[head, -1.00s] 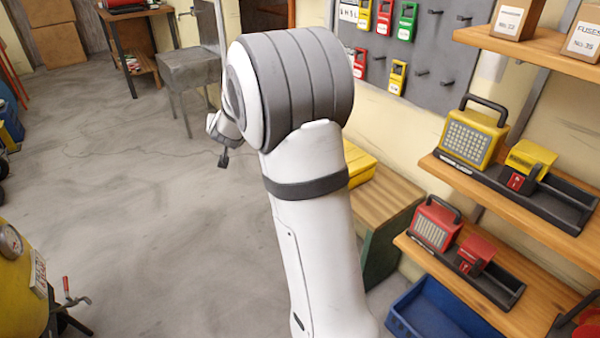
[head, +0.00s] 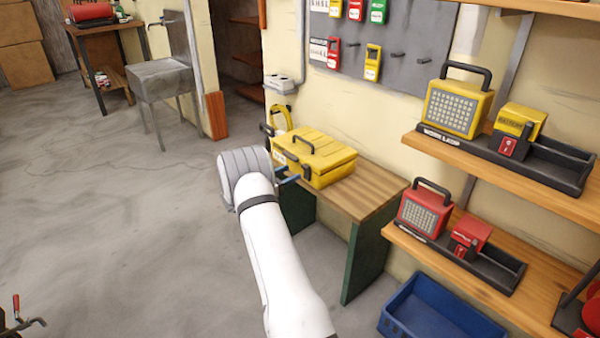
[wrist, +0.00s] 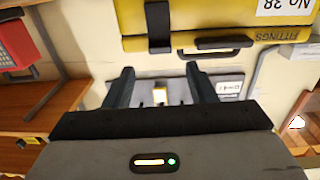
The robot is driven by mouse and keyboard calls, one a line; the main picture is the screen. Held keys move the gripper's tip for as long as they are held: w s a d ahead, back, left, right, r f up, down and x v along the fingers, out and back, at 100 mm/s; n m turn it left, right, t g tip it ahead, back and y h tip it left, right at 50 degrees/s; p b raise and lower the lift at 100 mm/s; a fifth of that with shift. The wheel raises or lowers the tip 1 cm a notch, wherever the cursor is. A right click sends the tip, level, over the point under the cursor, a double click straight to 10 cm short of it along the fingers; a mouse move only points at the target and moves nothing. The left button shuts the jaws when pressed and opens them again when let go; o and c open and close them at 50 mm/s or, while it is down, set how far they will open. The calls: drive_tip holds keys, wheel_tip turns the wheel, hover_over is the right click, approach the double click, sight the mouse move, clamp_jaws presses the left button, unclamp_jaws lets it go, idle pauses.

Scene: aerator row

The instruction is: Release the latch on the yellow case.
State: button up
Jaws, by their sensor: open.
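The yellow case (head: 325,160) sits on a wooden bench in the head view, a dark handle on it. In the wrist view, which looks upside down, the yellow case (wrist: 200,18) fills the top, with the lettering "FITTINGS" and a label "No 38". A black latch (wrist: 158,22) crosses its face, beside a black handle (wrist: 222,43). My gripper (wrist: 163,75) is open, its two dark fingers apart and pointing towards the case below the latch, with nothing between them. In the head view my arm mostly hides the gripper at the case's near left side.
The bench (head: 365,192) has bare wood right of the case. A blue crate (head: 432,310) stands below. A tool board (head: 420,50) hangs behind.

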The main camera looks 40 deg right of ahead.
sight(303, 167)
drive_tip(key=d, duration=0.5)
drive_tip(key=shift+w+d+b, duration=0.2)
drive_tip(key=shift+b, duration=0.2)
